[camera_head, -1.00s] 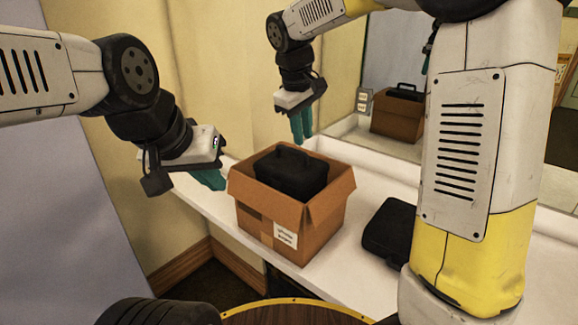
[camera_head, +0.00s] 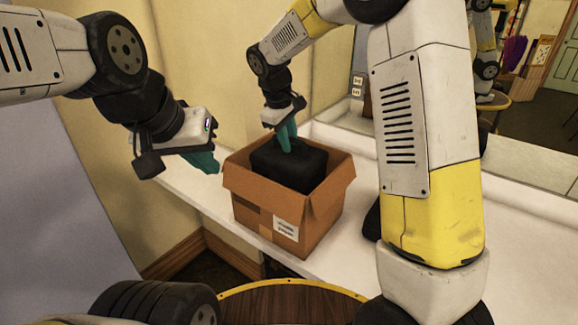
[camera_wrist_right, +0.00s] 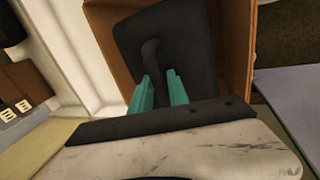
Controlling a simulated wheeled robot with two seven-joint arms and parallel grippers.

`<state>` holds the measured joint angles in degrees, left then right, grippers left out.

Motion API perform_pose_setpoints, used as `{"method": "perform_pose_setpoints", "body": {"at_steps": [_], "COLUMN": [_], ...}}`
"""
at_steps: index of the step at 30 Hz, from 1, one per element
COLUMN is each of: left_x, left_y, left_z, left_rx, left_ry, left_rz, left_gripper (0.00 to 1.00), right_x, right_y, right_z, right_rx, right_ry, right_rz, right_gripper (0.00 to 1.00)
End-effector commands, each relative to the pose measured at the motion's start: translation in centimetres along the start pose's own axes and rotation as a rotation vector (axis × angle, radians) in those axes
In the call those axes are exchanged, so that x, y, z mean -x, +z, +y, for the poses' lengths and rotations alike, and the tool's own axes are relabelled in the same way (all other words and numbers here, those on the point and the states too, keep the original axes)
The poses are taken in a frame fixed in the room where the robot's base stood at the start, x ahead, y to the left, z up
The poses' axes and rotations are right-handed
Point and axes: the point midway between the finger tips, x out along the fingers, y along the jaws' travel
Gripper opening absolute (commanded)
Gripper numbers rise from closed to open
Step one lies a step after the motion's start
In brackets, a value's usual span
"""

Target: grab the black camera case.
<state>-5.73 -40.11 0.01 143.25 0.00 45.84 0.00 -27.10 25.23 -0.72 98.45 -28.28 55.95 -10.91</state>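A black case (camera_head: 300,170) with a carrying handle sits inside an open cardboard box (camera_head: 318,212) on the white counter. In the right wrist view the case (camera_wrist_right: 190,50) fills the upper middle and its dark handle (camera_wrist_right: 153,52) runs down between my teal fingers. My right gripper (camera_head: 286,137) reaches down to the top of the case; in the wrist view its fingers (camera_wrist_right: 159,85) straddle the handle, and I cannot tell whether they press on it. My left gripper (camera_head: 207,162) hangs left of the box, empty; its finger gap does not show clearly.
A second black object (camera_head: 371,222) on the counter is mostly hidden behind my right arm. The white counter (camera_head: 190,185) is bare left of the box. A mirror stands behind the counter, and a round wooden surface (camera_head: 290,305) lies in front.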

Motion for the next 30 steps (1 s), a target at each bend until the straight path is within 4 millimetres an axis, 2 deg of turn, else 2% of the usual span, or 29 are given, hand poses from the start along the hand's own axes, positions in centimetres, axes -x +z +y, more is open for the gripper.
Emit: {"method": "perform_pose_setpoints", "body": {"at_steps": [6,9,10,30], "left_x": [0.00,0.00,0.00,0.00], "left_y": [0.00,0.00,-0.01,0.00], "left_z": [0.00,0.00,0.00,0.00], "left_rx": [0.000,0.000,0.000,0.000], "left_ry": [0.000,0.000,0.000,0.000], "left_rz": [0.000,0.000,0.000,0.000], "left_gripper": [0.00,0.00,0.00,0.00], "right_x": [-0.04,-0.02,-0.02,0.03], "right_y": [-0.01,-0.02,-0.02,-0.08], "right_z": [0.03,0.02,0.03,-0.02], "right_rx": [0.000,0.000,0.000,-0.001], "right_ry": [0.001,0.000,0.001,0.000], "right_rz": [0.001,0.001,0.001,0.003], "right_gripper": [0.21,0.01,0.00,0.00]}}
